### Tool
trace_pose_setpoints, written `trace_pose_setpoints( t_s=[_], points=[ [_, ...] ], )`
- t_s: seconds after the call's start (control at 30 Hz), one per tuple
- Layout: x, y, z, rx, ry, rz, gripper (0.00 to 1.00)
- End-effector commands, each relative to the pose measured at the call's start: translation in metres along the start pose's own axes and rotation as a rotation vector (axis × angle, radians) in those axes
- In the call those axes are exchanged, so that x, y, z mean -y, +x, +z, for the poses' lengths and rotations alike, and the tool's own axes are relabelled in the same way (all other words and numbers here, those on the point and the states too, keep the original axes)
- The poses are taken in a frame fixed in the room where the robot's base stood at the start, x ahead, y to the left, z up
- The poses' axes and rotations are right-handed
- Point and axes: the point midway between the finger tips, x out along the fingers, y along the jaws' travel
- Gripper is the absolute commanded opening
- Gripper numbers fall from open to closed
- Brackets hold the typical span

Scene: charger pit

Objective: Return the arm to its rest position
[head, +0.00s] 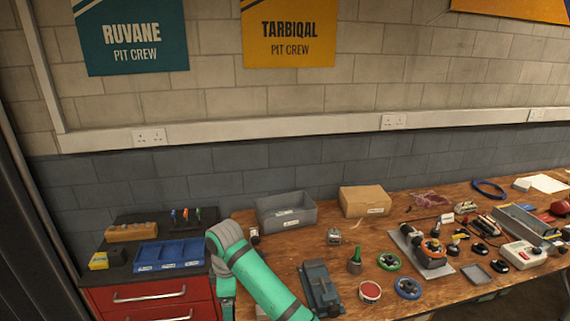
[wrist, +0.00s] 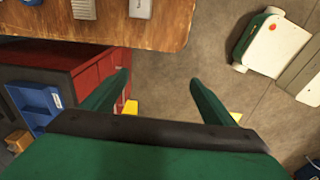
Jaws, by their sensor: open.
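My arm is the green and grey shape rising from the bottom of the head view, to the left of the workbench's middle. My gripper lies outside the head view. In the wrist view my gripper (wrist: 160,86) shows two dark green fingers spread well apart, with nothing between them. It hangs over the grey floor (wrist: 175,65), just beyond the edge of the wooden workbench (wrist: 60,18).
The wooden workbench (head: 355,250) carries a grey bin (head: 285,220), a cardboard box (head: 365,203), a vise (head: 318,290) and many small parts. A red drawer cabinet (head: 150,297) with a blue tray (head: 168,253) stands at the left. Open floor shows in the wrist view.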

Motion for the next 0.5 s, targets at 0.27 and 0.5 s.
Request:
trace_pose_setpoints(
  t_s=[0.27, 0.5],
  points=[
    [0.005, 0.030, -0.040, -0.128, 0.044, 0.052, 0.79],
    [0.015, 0.063, -0.092, -0.313, 0.137, 0.122, 0.79]
  ],
)
